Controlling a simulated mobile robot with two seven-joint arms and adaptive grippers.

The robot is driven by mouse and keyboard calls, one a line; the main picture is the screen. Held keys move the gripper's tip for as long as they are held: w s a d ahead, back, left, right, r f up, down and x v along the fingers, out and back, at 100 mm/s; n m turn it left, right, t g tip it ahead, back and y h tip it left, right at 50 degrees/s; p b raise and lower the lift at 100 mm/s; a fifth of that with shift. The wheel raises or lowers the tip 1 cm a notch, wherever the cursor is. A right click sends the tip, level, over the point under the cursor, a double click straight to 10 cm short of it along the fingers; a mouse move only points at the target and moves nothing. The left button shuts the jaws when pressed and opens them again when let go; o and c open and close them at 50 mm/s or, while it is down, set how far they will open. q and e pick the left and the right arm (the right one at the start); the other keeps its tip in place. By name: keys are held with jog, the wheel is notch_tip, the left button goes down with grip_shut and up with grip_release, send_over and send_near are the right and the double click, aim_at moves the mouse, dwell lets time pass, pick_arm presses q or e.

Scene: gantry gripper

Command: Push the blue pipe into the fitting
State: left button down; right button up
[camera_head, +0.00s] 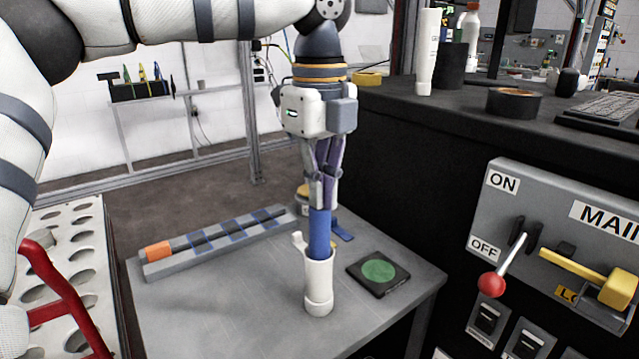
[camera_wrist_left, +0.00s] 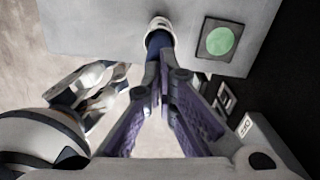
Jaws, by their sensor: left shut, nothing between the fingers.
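The blue pipe (camera_head: 319,232) stands upright in the white fitting (camera_head: 318,280), with its upper part showing above the fitting's mouth. The fitting stands on the grey table and has a small side branch at its upper left. My left gripper (camera_head: 322,198) points straight down over the pipe, shut and empty, with its fingertips at the pipe's top end. I cannot tell whether they touch it. In the left wrist view the pipe (camera_wrist_left: 158,42) shows beyond the closed fingertips (camera_wrist_left: 161,88), and the fitting (camera_wrist_left: 159,23) is partly hidden behind it. My right gripper is out of view.
A grey rack (camera_head: 210,246) with blue bands and an orange end lies on the table (camera_head: 230,320), left of the fitting. A black pad with a green disc (camera_head: 378,272) lies to its right. A switch panel (camera_head: 560,240) with a red-knobbed lever stands farther right.

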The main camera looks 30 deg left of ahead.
pick_arm(q)
jog(key=shift+f, duration=1.05)
notch_tip(320, 180, up, 15)
jog(key=shift+f, duration=0.15)
dwell(0.4)
